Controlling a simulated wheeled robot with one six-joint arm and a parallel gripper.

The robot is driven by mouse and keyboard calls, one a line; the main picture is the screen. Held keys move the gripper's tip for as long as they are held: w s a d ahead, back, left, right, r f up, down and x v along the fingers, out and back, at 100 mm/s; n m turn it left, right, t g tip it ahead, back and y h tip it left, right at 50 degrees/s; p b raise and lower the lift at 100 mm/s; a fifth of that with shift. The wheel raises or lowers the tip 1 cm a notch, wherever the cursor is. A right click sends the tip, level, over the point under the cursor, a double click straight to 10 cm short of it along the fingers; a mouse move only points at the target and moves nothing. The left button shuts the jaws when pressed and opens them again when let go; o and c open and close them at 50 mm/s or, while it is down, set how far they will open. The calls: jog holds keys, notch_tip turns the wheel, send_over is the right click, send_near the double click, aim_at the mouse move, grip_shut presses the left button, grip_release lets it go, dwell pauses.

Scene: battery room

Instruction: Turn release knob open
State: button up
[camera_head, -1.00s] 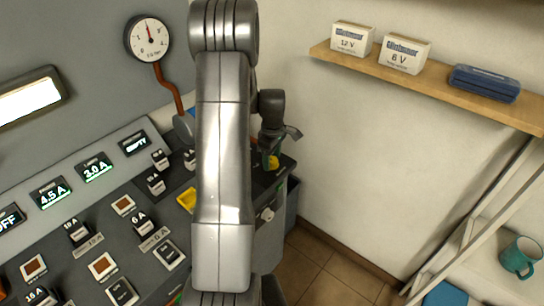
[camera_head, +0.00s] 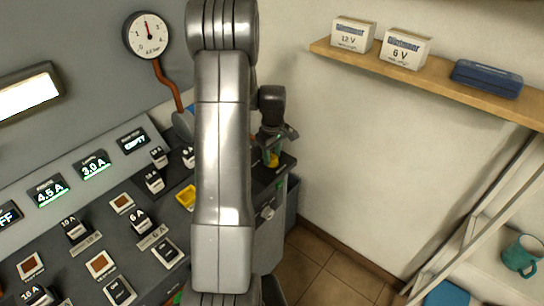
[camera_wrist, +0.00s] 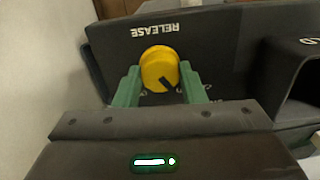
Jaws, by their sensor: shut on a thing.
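The release knob is a round yellow knob with a dark pointer mark (camera_wrist: 159,69). It sits on a dark panel below the upside-down word RELEASE in the wrist view. In that view the pointer mark slants toward the lower right. My gripper (camera_wrist: 160,88) has its green fingers on either side of the knob and is shut on it. In the head view the knob (camera_head: 272,160) shows small between the fingers at the right end of the console. My arm hides part of the console there.
The dark console (camera_head: 130,250) with several switches and lit displays fills the left. A round gauge (camera_head: 147,36) hangs above it. A shelf (camera_head: 440,83) holds two boxes and a blue case (camera_head: 487,78). A teal mug (camera_head: 521,258) stands at right. A dark raised housing (camera_wrist: 285,75) is beside the knob.

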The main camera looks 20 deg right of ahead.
aim_at(273, 157)
jog(key=m+b, duration=0.1)
jog(key=m, duration=0.2)
jog(key=shift+m, duration=0.4)
jog(key=m+b, duration=0.1)
jog(key=m, duration=0.2)
jog(key=shift+m, duration=0.3)
jog(key=m+b, duration=0.1)
jog(key=m, duration=0.3)
jog(key=shift+r+m+t+b, duration=0.1)
jog(key=shift+m+t+b, duration=0.2)
jog(key=shift+m, duration=1.6)
jog(key=o, duration=1)
notch_tip(273, 157, up, 14)
jog(key=shift+s, duration=0.15)
jog(key=shift+d+f, duration=0.1)
jog(key=shift+f, duration=0.15)
